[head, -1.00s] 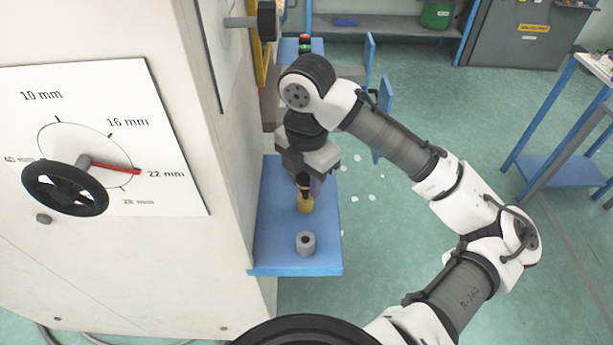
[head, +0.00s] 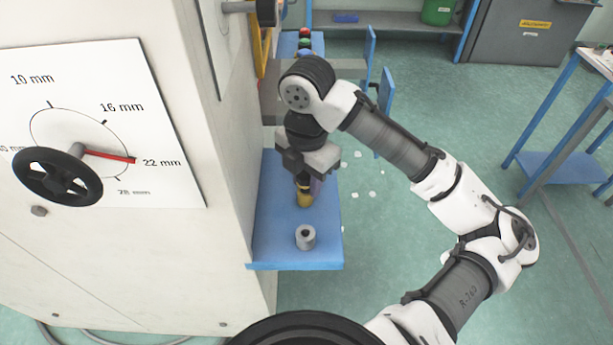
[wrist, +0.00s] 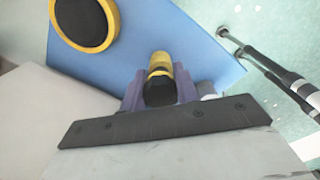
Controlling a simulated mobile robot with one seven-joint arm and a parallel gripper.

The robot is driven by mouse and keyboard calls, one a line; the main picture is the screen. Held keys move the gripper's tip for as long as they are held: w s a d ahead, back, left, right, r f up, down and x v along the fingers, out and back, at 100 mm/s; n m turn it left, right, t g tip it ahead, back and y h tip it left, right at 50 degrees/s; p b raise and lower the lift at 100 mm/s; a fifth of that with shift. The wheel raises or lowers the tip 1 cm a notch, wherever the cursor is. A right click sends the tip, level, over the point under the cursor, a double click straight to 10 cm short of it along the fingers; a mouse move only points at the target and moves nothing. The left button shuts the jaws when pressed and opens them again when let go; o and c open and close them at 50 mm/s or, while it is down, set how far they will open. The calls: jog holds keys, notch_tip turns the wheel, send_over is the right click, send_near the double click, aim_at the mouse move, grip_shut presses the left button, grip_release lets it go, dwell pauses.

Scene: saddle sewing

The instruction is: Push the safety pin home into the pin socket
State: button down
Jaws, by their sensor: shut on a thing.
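My gripper (head: 304,180) points down over the blue shelf, and its purple fingers (wrist: 160,92) are shut on a yellow pin with a black end, which I take for the safety pin (wrist: 160,64). The pin also shows in the head view (head: 304,196) as a brass-yellow stub below the fingers. A short grey cylinder with a dark hole in its top, probably the pin socket (head: 305,240), stands upright on the shelf, nearer the front edge than the pin. The two look apart. I cannot tell whether the pin's lower end touches the shelf.
The blue shelf (head: 270,235) adjoins a white machine cabinet (head: 170,260) with a black handwheel (head: 57,177) and a millimetre dial. A yellow-rimmed black disc (wrist: 85,22) lies at upper left in the wrist view. A blue-framed table (head: 565,165) stands at right.

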jog(key=c, duration=1)
grip_release()
jog(key=shift+f, duration=0.1)
jog(key=shift+o, duration=0.2)
notch_tip(320, 180, up, 8)
jog(key=shift+f, duration=0.2)
